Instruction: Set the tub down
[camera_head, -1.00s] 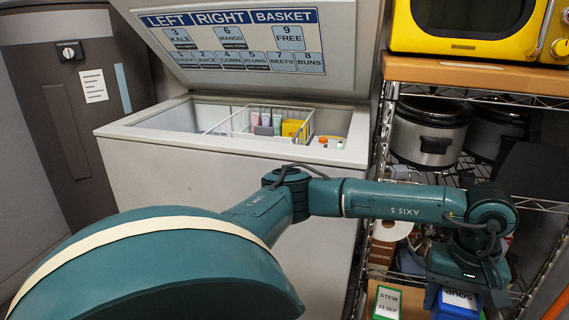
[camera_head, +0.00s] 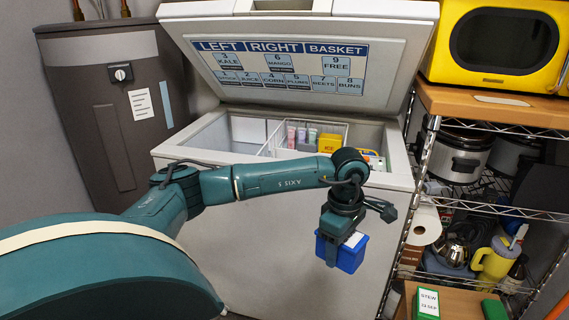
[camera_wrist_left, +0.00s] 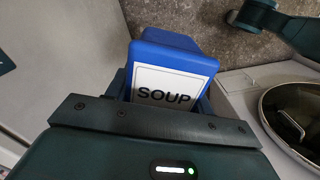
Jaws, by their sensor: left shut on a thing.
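The blue tub (camera_head: 345,254) hangs from my left gripper (camera_head: 343,236), in front of the chest freezer's front face. In the left wrist view the tub (camera_wrist_left: 172,46) carries a white label reading SOUP, and the left gripper (camera_wrist_left: 160,105) is shut on it. The tub is held in the air, level with the lower part of the freezer's front. The chest freezer (camera_head: 270,245) stands with its lid up. My right gripper does not show in the head view.
A wire basket (camera_head: 304,128) with pouches and a yellow box (camera_head: 330,143) sits in the freezer. A wire shelf (camera_head: 470,205) with cookers and a kettle stands right. A STEW tub (camera_head: 428,303) and a green item (camera_head: 494,310) rest on a low wooden top (camera_head: 462,300).

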